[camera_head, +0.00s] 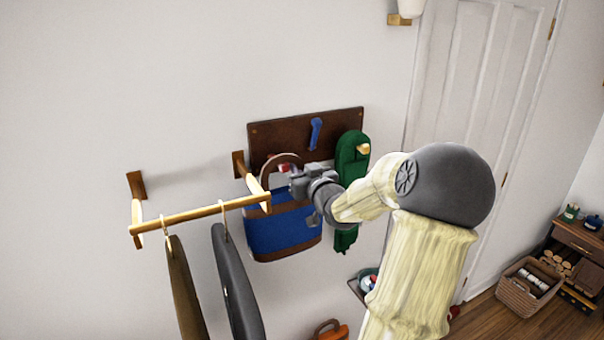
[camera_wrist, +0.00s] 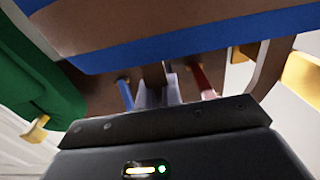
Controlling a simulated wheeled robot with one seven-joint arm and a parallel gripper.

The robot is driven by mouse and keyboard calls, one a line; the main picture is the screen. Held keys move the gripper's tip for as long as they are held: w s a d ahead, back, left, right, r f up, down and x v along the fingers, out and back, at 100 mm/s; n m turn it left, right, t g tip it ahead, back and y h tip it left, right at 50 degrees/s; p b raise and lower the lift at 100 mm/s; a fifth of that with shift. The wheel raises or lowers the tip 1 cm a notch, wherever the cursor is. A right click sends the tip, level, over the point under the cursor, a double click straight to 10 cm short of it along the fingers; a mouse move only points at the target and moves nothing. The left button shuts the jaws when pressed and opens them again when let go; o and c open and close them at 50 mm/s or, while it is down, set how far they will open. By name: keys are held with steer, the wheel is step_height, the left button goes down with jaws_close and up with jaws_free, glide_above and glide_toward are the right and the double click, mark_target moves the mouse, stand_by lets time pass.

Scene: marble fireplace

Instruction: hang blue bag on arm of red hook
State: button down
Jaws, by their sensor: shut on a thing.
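The blue bag (camera_head: 280,232) with brown trim and a brown arched handle hangs upright in front of the dark wooden board (camera_head: 290,132) in the head view. In the wrist view the bag (camera_wrist: 200,38) fills the top. My gripper (camera_head: 298,183) is at the bag's upper right, shut on the bag; its fingers (camera_wrist: 160,92) show in the wrist view, but the exact grip is partly hidden. The red hook (camera_wrist: 203,82) shows beside the fingers in the wrist view. In the head view it is mostly hidden behind the handle and gripper. I cannot tell whether the handle touches it.
A blue hook (camera_head: 315,133) is on the board. A green bag (camera_head: 350,165) hangs close right of my gripper. A wooden rail (camera_head: 200,213) with dark garments (camera_head: 236,285) juts out at left, close to the blue bag. A small shelf (camera_head: 358,292) is below.

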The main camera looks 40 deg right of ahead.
steer(key=shift+w+d+f+b, duration=0.2)
steer(key=shift+w+b, duration=0.15)
steer(key=shift+w, duration=0.3)
steer(key=shift+w+d+f+b, duration=0.15)
steer(key=shift+w+b, duration=0.15)
steer(key=shift+w, duration=0.3)
steer(key=shift+a+f+b, duration=0.1)
steer(key=shift+f+b, duration=0.2)
steer(key=shift+f, duration=0.05)
steer(key=shift+w+f, duration=0.15)
steer(key=shift+w, duration=0.2)
steer(key=c, duration=1.8)
jaws_free()
steer(key=shift+w+f, duration=0.1)
steer(key=shift+w, duration=0.25)
steer(key=o, duration=0.3)
steer(key=shift+s, duration=0.1)
steer(key=shift+d, duration=0.25)
steer(key=shift+s, duration=0.15)
